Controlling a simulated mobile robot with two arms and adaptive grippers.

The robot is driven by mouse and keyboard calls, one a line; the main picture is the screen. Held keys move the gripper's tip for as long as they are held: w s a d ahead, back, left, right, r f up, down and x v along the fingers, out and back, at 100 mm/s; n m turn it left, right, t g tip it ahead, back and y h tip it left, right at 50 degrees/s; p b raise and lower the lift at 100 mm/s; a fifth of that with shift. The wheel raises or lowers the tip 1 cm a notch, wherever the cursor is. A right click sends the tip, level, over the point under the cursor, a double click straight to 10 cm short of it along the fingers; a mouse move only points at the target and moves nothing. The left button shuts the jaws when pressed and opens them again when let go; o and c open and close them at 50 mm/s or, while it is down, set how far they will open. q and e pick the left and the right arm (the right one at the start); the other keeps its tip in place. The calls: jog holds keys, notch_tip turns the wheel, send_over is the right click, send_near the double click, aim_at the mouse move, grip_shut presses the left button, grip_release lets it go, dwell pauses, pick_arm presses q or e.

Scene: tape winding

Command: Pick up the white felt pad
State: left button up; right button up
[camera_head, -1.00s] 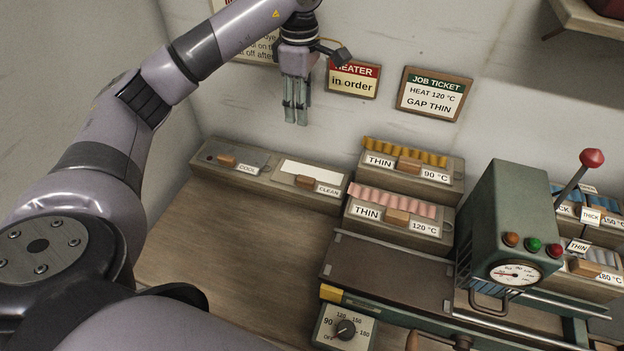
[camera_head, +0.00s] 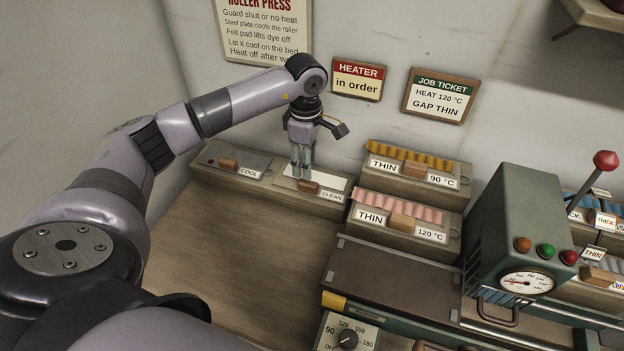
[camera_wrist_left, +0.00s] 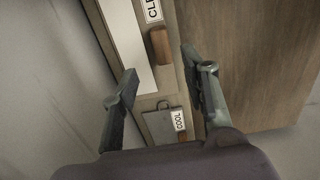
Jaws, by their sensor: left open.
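The white felt pad (camera_head: 328,180) lies flat in the tray section labelled CLEAN, with a brown wooden handle (camera_head: 308,187) at its front. My left gripper (camera_head: 301,176) points down over the pad's left part, fingers open. In the left wrist view the pad (camera_wrist_left: 127,42) shows as a long white strip, and the wooden handle (camera_wrist_left: 160,46) lies between the open fingers. The gripper holds nothing. I cannot tell if the fingertips touch anything. My right gripper is not in view.
The grey plate (camera_head: 226,154) labelled COOL lies left in the same tray. Boxes of yellow rolls (camera_head: 410,154) and pink rolls (camera_head: 385,205) stand to the right. The green press (camera_head: 510,210) is further right. The bench in front of the tray (camera_head: 240,250) is bare.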

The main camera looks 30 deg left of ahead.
aim_at(309, 183)
pick_arm(q)
jog(key=shift+f, duration=0.6)
jog(key=shift+d+f+p, duration=0.15)
jog(key=shift+f+p, duration=0.15)
jog(key=shift+p, duration=0.05)
jog(key=f, duration=0.1)
jog(key=f+p, duration=0.1)
jog(key=f, duration=0.1)
jog(key=shift+s+d+f+p, duration=0.15)
jog(key=shift+d+f+p, duration=0.1)
jog(key=shift+f+p, duration=0.1)
jog(key=shift+f, duration=0.5)
jog(key=shift+c, duration=0.6)
grip_shut()
